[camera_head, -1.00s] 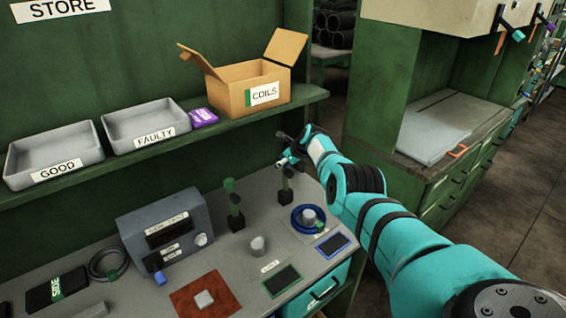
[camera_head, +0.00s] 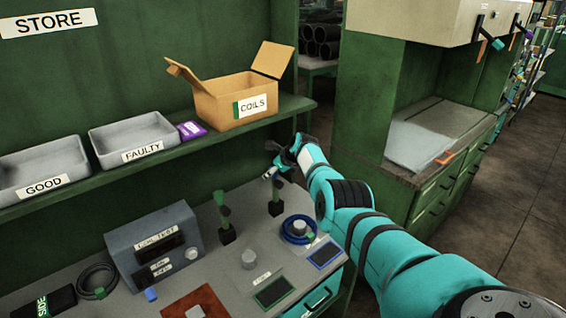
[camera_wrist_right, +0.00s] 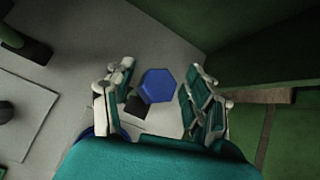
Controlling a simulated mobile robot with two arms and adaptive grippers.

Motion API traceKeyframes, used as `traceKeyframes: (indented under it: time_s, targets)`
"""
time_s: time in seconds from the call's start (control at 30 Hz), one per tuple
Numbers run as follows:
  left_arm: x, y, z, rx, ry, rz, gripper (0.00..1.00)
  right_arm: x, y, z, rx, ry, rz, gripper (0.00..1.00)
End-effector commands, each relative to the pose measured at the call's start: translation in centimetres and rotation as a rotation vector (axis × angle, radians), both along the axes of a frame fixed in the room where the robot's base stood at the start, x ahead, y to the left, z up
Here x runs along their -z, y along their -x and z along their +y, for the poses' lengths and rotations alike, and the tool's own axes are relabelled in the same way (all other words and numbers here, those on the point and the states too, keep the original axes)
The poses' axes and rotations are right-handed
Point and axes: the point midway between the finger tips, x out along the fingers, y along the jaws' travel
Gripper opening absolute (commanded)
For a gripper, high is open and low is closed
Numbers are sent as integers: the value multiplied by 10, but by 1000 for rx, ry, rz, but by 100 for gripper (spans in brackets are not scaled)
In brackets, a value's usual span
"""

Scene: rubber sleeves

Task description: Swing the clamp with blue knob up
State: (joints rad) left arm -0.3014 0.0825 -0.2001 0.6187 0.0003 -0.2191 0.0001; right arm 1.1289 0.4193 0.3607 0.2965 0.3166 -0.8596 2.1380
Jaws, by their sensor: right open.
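The clamp with the blue knob (camera_head: 275,207) stands on a black base on the workbench, just below my right gripper in the head view. Its knob is a blue hexagon (camera_wrist_right: 157,86) in the right wrist view, lying between the two fingers. My right gripper (camera_head: 272,172) is above the clamp in the head view. In the right wrist view the gripper (camera_wrist_right: 157,90) is open, with a finger on each side of the knob and visible gaps. The clamp's lever is mostly hidden by the gripper and the knob. My left gripper is not in view.
A second clamp with a green knob (camera_head: 223,216) stands to the left. A blue cable coil (camera_head: 298,229) lies to the right. A grey tester box (camera_head: 153,246) is further left. The shelf above holds grey trays (camera_head: 134,138) and a cardboard box (camera_head: 237,99).

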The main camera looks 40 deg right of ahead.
Motion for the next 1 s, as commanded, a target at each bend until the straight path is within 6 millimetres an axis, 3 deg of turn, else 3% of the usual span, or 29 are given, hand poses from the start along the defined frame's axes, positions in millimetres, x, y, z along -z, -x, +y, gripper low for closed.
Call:
traceKeyframes:
  time_s: [0.3, 0.83, 1.0]
  targets:
    - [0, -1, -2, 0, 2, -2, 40, -14, 15, 1, 0, 3, -1, 54]
    - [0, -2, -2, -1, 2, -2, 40, -75, 68, -2, 2, 3, -6, 54]
    - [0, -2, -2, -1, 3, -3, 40, -86, 78, -2, 3, 1, -5, 54]
